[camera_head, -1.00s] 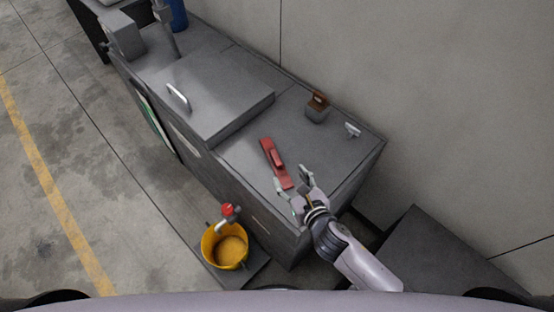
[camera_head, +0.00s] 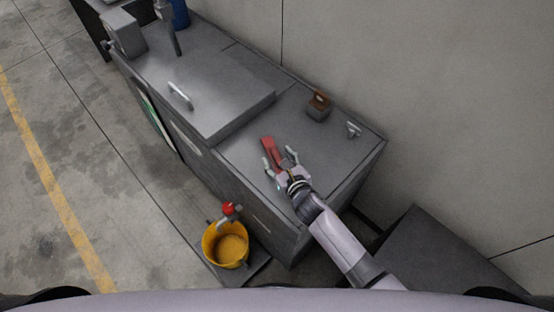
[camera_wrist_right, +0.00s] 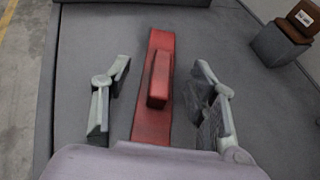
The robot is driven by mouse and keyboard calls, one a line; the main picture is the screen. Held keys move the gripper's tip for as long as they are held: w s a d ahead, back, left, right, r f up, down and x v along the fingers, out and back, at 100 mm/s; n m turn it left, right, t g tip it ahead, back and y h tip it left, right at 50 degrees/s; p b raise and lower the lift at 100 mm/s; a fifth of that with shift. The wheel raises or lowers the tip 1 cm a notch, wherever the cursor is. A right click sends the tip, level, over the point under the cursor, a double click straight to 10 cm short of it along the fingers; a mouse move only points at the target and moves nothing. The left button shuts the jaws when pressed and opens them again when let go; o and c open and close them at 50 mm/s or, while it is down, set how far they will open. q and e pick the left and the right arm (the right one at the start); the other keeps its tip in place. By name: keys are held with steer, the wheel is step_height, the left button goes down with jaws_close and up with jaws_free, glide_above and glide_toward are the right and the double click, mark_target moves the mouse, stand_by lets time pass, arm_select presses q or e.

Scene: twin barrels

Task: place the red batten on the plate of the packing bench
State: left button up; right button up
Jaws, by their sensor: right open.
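The red batten (camera_head: 268,146), a flat red strip with a raised red grip block on it, lies on the grey bench top (camera_head: 240,158). My right gripper (camera_head: 279,163) is open over the batten's near end, which it partly hides in the head view. In the right wrist view the batten (camera_wrist_right: 160,50) runs lengthwise between the two spread fingers (camera_wrist_right: 158,100), with a gap on each side. The fingers do not touch it. My left gripper is not in view.
A grey block with a brown top (camera_head: 319,104) and a small metal fitting (camera_head: 353,129) stand right of the batten. A yellow bucket (camera_head: 226,245) stands below the bench's front.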

steer(key=shift+c, duration=0.5)
jaws_close()
steer(key=shift+r, duration=0.1)
